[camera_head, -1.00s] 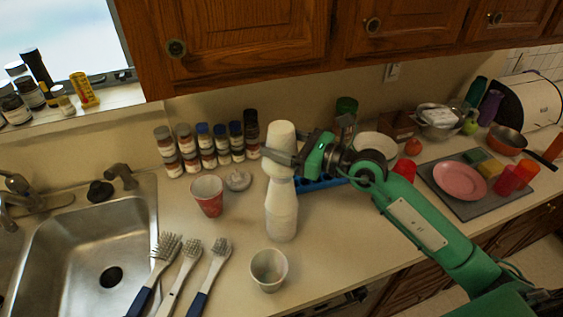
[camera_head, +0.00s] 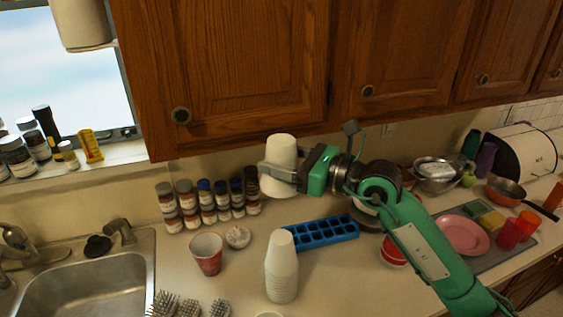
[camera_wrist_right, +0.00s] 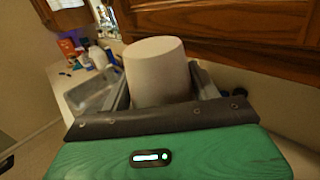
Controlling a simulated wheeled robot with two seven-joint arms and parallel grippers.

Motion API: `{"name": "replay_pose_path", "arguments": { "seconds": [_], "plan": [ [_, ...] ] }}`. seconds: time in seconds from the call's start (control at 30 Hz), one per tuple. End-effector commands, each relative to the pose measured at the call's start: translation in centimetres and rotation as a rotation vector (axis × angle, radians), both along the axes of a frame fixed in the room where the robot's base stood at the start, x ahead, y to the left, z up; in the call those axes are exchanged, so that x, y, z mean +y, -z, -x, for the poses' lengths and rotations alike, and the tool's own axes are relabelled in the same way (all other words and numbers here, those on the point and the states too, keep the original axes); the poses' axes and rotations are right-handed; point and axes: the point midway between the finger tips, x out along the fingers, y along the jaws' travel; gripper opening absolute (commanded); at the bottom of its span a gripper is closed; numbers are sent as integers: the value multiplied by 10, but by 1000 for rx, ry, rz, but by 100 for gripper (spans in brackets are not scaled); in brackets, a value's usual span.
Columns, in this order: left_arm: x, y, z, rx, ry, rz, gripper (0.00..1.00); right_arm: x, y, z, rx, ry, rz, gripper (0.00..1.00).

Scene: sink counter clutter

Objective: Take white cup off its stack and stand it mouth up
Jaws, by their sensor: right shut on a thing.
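My right gripper (camera_head: 282,180) is shut on a white cup (camera_head: 281,152) and holds it in the air, closed base up and mouth down. In the right wrist view the cup (camera_wrist_right: 157,75) stands between the two fingers, its flat base on top. The stack of white cups (camera_head: 282,268) stands mouth down on the counter below, with a clear gap under the held cup. My left gripper is not in view.
A red cup (camera_head: 207,253), a small round lid-like thing (camera_head: 238,237) and spice jars stand left of the stack. A blue ice tray (camera_head: 322,233) lies to its right. Brushes (camera_head: 178,304) and a cup rim (camera_head: 268,314) show at the bottom edge. Cabinets (camera_head: 225,70) hang above.

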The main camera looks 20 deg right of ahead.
Motion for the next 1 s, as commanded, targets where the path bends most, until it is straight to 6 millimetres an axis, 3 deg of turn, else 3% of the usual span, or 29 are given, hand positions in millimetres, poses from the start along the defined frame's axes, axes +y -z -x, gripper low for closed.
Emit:
{"name": "replay_pose_path", "arguments": {
  "seconds": [0.53,0.87,1.0],
  "plan": [
    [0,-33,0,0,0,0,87,0,-46,0,-1,0,-1,41],
    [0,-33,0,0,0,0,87,0,-47,0,0,0,0,41],
    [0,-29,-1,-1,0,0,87,0,-33,0,4,5,-1,41]
  ]
}}
